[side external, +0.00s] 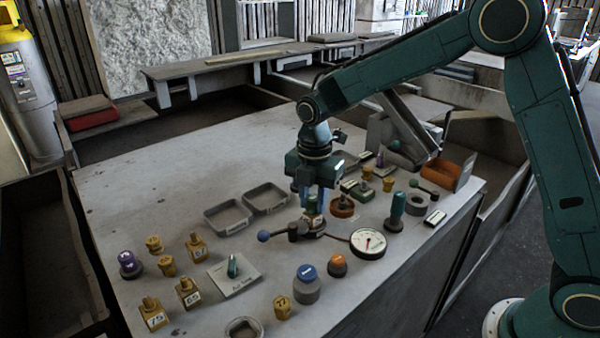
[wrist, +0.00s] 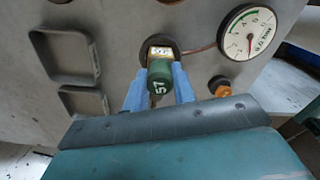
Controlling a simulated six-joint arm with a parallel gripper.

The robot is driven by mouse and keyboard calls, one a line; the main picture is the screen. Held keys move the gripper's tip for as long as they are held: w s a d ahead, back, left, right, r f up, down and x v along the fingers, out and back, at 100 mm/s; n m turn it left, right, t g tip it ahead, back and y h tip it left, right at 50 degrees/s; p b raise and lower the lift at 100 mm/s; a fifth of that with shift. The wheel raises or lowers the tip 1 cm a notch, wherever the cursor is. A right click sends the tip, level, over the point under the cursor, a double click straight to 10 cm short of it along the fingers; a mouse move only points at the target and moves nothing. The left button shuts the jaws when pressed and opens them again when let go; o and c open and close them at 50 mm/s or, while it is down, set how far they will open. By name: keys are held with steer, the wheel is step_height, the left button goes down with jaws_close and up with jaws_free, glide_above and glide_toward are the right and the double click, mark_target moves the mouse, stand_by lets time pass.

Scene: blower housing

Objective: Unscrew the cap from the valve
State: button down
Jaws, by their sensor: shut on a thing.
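My gripper (side external: 316,195) points straight down at the middle of the table, its blue fingers around the top of the valve. In the wrist view my gripper (wrist: 159,70) is shut on a green cap (wrist: 160,77) marked 57, one finger on each side. The brass valve (wrist: 160,51) with a white label shows just beyond the cap. In the side view the valve (side external: 313,218) stands upright on a dark round base, and the fingers mostly hide the cap. I cannot tell how far the cap is threaded on.
A dial gauge (side external: 368,243) on a thin line sits right of the valve. A blue-ball lever (side external: 264,236) lies close on the left. Two shallow trays (side external: 228,217) are behind left. Several brass fittings (side external: 196,246) stand front left; a green-handled part (side external: 397,208) stands right.

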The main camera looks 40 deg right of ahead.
mark_target(313, 197)
steer(key=shift+n, duration=2)
steer(key=shift+n, duration=2)
steer(key=shift+n, duration=0.3)
steer(key=shift+n, duration=0.7)
steer(key=shift+r, duration=0.65)
steer(key=shift+r, duration=2.35)
